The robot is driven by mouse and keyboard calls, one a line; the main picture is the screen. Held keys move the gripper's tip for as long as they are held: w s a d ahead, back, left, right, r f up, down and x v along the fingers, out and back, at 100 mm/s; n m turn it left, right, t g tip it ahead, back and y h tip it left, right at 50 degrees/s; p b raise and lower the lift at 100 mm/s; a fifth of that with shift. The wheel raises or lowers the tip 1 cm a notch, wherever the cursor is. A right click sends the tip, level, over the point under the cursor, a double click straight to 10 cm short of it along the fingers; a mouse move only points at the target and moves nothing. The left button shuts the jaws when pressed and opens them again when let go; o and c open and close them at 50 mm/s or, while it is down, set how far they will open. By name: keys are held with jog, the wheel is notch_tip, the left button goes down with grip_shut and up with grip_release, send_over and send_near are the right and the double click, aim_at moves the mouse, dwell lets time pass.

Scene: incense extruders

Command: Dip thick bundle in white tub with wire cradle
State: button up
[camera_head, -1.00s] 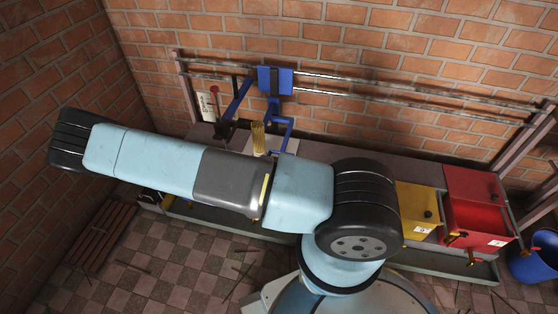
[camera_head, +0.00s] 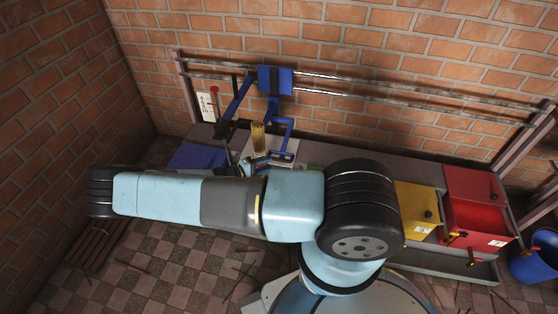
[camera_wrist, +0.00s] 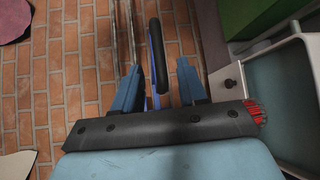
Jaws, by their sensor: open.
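A yellow-gold upright bundle (camera_head: 258,137) stands at the workbench, beside a blue bent frame (camera_head: 283,128) hanging from a blue carriage (camera_head: 275,80) on the wall rails. A pale, white-edged surface around the bundle may be the white tub; I cannot tell. No wire cradle can be made out. In the wrist view my gripper (camera_wrist: 159,82) is open, its two blue fingers apart. A dark, rounded bar (camera_wrist: 157,55) with a blue edge shows between the fingers; I cannot tell if it touches them. In the head view my arm hides much of the bench front.
A yellow box (camera_head: 415,203) and red boxes (camera_head: 470,184) stand at the bench's right end, with a blue bucket (camera_head: 533,256) beyond. A blue panel (camera_head: 197,157) lies left. In the wrist view a pale open container (camera_wrist: 290,85) is close on the right.

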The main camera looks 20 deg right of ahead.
aim_at(279, 160)
jog(key=d, duration=0.4)
jog(key=w+d+f, duration=0.1)
jog(key=d, duration=0.1)
jog(key=shift+d, duration=0.3)
grip_shut()
dwell(0.4)
